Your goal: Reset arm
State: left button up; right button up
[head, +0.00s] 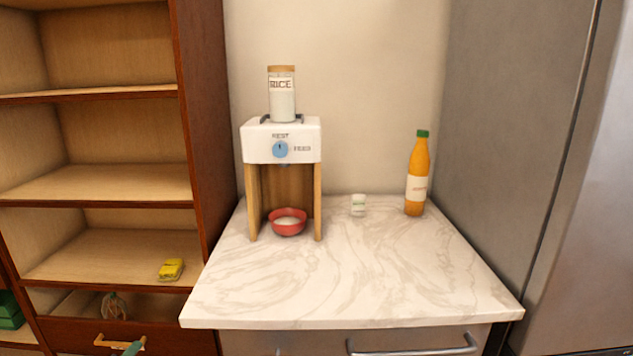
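A white dispenser (258,146) on wooden legs stands at the back left of the marble counter (380,280). A jar labelled RICE (282,103) sits upright on top of it. The blue knob (280,149) on its front is beside the words REST and FEED. A red bowl (288,229) with white contents stands beneath the dispenser, between its legs.
An orange bottle (417,180) and a small white container (358,206) stand at the back of the counter. The front is clear. A wooden shelf (110,185) with a yellow packet (171,269) is left; a grey fridge (520,130) is right.

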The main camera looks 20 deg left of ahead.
pick_arm(q)
jog(key=s+d+f+n+g+h, duration=0.2)
jog(key=s+d+f, duration=0.3)
jog(key=s, duration=0.5)
jog(key=s+d+f+n+g+h, duration=0.3)
jog(key=s+d+f, duration=0.25)
jog(key=s, duration=0.45)
jog(key=s+d+f+n+g+h, duration=0.2)
jog(key=s+d+f, duration=0.3)
jog(key=s, duration=0.5)
jog(key=s+d+f+n+t, duration=0.1)
jog(key=s+d+f+n, duration=0.15)
jog(key=d+n, duration=1.15)
jog(key=w+d+r+m+t+p, duration=0.1)
jog(key=w+d+r+m+p, duration=0.2)
jog(key=r+m+p, duration=0.1)
notch_tip(320, 180, up, 3)
jog(key=shift+w+f+m+t+h+p, duration=0.15)
jog(key=shift+w+m+t+h+p, duration=0.2)
jog(key=shift+p, duration=0.25)
pick_arm(e)
jog(key=w+r+t, duration=0.1)
jog(key=w+r, duration=0.3)
jog(key=r, duration=0.2)
jog(key=shift+d+r, duration=0.3)
jog(key=shift+d, duration=0.05)
